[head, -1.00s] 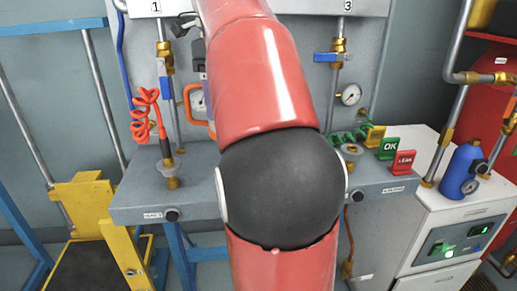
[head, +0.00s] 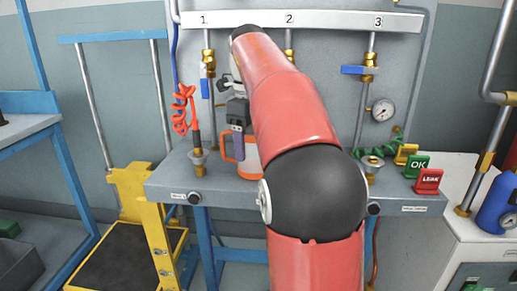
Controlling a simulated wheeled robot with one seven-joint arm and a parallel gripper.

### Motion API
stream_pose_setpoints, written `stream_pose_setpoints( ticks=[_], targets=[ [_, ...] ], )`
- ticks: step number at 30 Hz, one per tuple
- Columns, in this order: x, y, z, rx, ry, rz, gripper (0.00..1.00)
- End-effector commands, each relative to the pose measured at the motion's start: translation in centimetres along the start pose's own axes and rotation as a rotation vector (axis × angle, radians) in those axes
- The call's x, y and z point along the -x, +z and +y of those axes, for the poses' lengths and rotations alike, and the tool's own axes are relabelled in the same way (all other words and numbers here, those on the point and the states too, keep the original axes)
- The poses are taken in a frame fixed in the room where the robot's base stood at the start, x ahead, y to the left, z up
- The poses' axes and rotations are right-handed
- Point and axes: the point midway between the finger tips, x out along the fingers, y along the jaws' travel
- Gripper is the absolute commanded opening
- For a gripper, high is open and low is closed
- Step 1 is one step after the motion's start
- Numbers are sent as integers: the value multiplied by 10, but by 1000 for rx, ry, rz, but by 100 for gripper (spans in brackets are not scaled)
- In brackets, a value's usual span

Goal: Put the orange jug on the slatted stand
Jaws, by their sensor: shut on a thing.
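The orange jug (head: 248,170) is at the bench's left middle, with an orange loop handle on its left side and a pale band on its body. My arm hides its right part. My gripper (head: 238,142) comes down from above at the handle side and is shut on the jug. I cannot tell whether the jug's base touches the bench top or is just above it. I see no slatted stand that I can make out.
A yellow platform frame (head: 135,190) stands at the left. A blue bottle (head: 497,210) stands on the white cabinet at right.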

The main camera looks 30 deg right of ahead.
Motion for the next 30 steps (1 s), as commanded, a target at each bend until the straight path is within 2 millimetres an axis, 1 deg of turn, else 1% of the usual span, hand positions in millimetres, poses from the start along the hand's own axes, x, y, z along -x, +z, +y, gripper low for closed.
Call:
stream_pose_setpoints(
  ticks=[5,9,10,14,23,26,29,30],
  targets=[
    [2,0,0,0,-1,-1,43],
    [-2,0,0,0,0,-1,43],
    [-1,0,0,0,0,-1,72],
    [0,0,0,0,0,0,89],
    [1,0,0,0,-1,-1,90],
    [10,0,0,0,-1,-1,90],
    [27,0,0,0,-1,-1,90],
    [36,0,0,0,-3,-2,90]
  ],
)
